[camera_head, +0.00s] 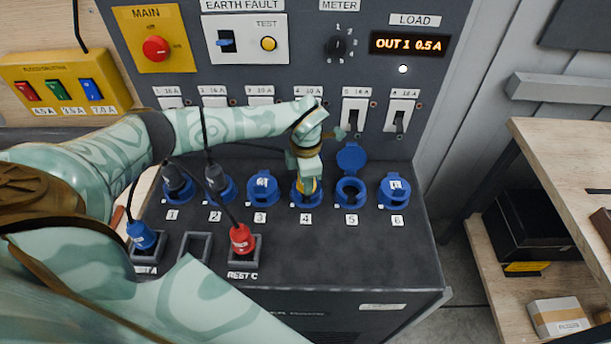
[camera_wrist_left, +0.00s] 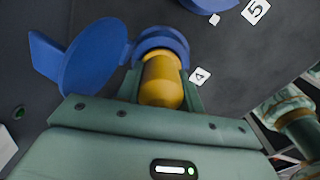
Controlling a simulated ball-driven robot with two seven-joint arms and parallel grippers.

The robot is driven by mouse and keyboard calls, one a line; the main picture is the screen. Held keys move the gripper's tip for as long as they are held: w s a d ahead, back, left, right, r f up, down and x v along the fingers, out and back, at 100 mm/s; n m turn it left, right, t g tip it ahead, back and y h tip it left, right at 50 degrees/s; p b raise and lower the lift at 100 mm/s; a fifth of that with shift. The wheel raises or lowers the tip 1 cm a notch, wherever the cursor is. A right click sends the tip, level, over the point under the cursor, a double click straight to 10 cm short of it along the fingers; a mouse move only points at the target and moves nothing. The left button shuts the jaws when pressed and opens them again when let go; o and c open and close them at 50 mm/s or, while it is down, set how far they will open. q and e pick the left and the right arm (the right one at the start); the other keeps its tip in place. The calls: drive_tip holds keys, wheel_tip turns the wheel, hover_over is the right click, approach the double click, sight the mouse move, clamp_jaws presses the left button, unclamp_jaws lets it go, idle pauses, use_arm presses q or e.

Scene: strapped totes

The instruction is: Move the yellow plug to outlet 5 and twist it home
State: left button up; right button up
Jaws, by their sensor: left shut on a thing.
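The yellow plug (camera_head: 307,187) sits at outlet 4 (camera_head: 306,201) on the dark sloped panel. My left gripper (camera_head: 306,176) is shut on it from above. In the left wrist view the yellow plug (camera_wrist_left: 162,80) is between the fingers, its front end inside the blue collar of outlet 4 (camera_wrist_left: 163,40). The open blue lid (camera_wrist_left: 97,55) stands beside that collar. Outlet 5 (camera_head: 351,192) is just right of the gripper, its lid (camera_head: 352,158) raised and its socket empty. How deep the plug sits is hidden. My right gripper is not in view.
Outlets 1 (camera_head: 178,184) and 2 (camera_head: 217,181) hold dark plugs with cables. Outlets 3 (camera_head: 263,188) and 6 (camera_head: 394,190) have lids closed. A blue plug (camera_head: 142,236) and a red plug (camera_head: 242,239) stand in rests. Breaker switches line the upright panel behind; its display reads OUT 1 0.5 A.

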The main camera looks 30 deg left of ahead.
use_arm(q)
drive_tip(key=shift+r, duration=0.2)
drive_tip(key=shift+r+p, duration=3.15)
drive_tip(key=shift+r, duration=0.2)
drive_tip(key=shift+w, duration=0.1)
